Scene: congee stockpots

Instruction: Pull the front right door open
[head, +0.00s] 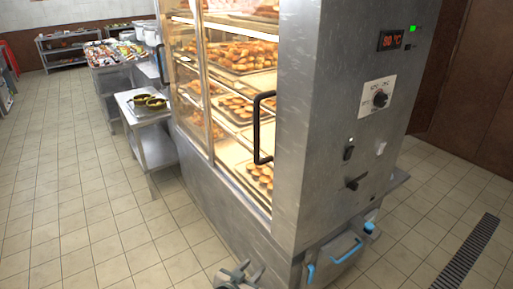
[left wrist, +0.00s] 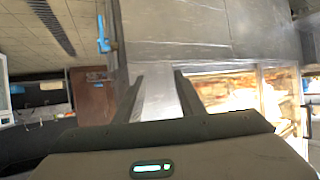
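The front right door (head: 232,122) is the glass panel on the right of the display cabinet's front. It looks closed. Its black upright handle (head: 262,130) is near its right edge, beside the steel side panel. My left gripper (head: 238,270) is low at the bottom of the head view, in front of the cabinet's steel base and well below the handle. In the left wrist view its two fingers (left wrist: 158,92) are apart with nothing between them. That view is tilted and shows the lit glass front at right. My right gripper is in neither view.
The steel side panel (head: 335,120) carries a knob, a display and switches. Blue handles (head: 338,252) stick out low on that side. A small steel table (head: 150,125) with dark pans stands left of the cabinet. Tiled floor (head: 70,200) at left is clear.

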